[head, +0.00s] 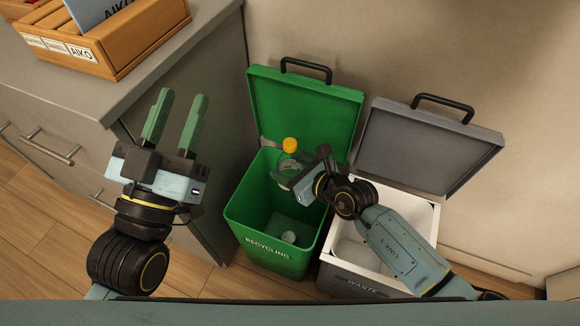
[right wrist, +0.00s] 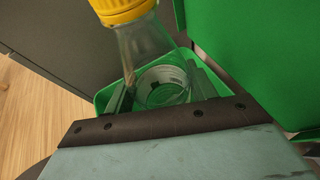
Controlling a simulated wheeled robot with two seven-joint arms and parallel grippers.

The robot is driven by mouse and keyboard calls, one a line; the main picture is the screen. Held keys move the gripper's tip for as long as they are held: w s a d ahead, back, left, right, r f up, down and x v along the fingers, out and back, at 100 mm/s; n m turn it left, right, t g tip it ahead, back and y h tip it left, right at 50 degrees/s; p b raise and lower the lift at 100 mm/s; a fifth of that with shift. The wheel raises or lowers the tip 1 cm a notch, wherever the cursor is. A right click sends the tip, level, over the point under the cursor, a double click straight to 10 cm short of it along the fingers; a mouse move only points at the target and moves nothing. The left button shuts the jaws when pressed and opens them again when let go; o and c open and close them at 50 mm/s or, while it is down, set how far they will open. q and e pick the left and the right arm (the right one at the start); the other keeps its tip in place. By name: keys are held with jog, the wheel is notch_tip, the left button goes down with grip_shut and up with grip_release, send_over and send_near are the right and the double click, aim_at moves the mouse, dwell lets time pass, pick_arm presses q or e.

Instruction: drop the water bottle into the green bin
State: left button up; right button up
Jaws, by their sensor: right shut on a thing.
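The water bottle (head: 288,162) is clear with a yellow-orange cap and is held over the green bin, cap up. My right gripper (head: 280,178) is shut on it, above the bin's opening. The bottle also shows in the right wrist view (right wrist: 148,45), its cap at the top and its lower part between the fingers. The green bin (head: 268,255), marked RECYCLING, stands on the floor with its lid open; a small pale item (head: 289,237) lies on its bottom. My left gripper (head: 172,125) is open and empty, pointing up at the left.
A grey-and-white bin (head: 352,282) marked WASTE stands right of the green bin, its lid (head: 425,145) open, with my right arm across it. A grey counter (head: 75,95) with drawers is at the left, bearing a wooden organizer (head: 120,50). Wood floor (head: 40,235) is clear at lower left.

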pick_arm(q)
jog(key=shift+s+a+r+t+h+b, duration=0.1)
jog(key=shift+s+r+t+h+b, duration=0.15)
jog(key=shift+s+r+t, duration=0.3)
jog(key=shift+s+r+t+h+b, duration=0.15)
jog(key=shift+s+r+t+b, duration=0.15)
jog(key=shift+r+t, duration=0.4)
pick_arm(e)
jog(key=shift+f, duration=0.55)
jog(key=o, duration=1)
